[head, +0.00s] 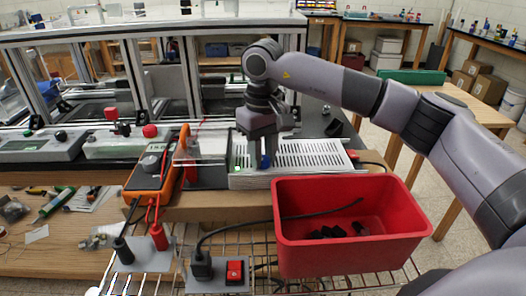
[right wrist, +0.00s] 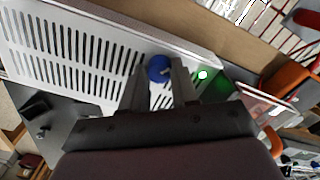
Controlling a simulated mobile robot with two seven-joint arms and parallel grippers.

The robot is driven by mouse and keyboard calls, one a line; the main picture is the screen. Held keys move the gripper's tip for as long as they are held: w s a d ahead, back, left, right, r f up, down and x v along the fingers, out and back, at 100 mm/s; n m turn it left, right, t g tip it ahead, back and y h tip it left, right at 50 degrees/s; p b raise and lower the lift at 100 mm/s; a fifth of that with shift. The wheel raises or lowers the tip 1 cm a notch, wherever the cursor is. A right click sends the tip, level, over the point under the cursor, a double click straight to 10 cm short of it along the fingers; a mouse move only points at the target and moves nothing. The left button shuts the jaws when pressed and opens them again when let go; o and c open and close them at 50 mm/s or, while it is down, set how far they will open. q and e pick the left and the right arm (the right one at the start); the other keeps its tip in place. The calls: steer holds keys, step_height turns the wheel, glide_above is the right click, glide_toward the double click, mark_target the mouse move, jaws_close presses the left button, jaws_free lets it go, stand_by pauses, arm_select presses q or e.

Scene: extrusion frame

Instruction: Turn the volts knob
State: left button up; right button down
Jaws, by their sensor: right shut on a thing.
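The blue knob (right wrist: 159,68) sits on the front of a white slotted power supply (head: 300,153), beside a lit green light (right wrist: 203,75). No label on the knob can be read, so I cannot confirm it is the volts knob. My right gripper (right wrist: 160,76) reaches down over the unit's front edge, with one finger on each side of the knob, and is shut on it. In the head view the knob (head: 264,162) shows only partly below the dark gripper. The knob's pointer and the display are hidden. My left gripper is not in view.
A red bin (head: 350,258) with dark pieces and a black cable stands in front of the power supply. An orange multimeter (head: 152,168) is at its left. Below are a black plug (head: 202,266) and a red switch (head: 235,270). An aluminium frame (head: 190,75) stands behind.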

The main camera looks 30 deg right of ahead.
mark_target(263, 158)
steer(key=c, duration=0.8)
jaws_free()
steer(key=shift+c, duration=0.2)
steer(key=shift+r+b, duration=0.35)
steer(key=shift+r, duration=3.3)
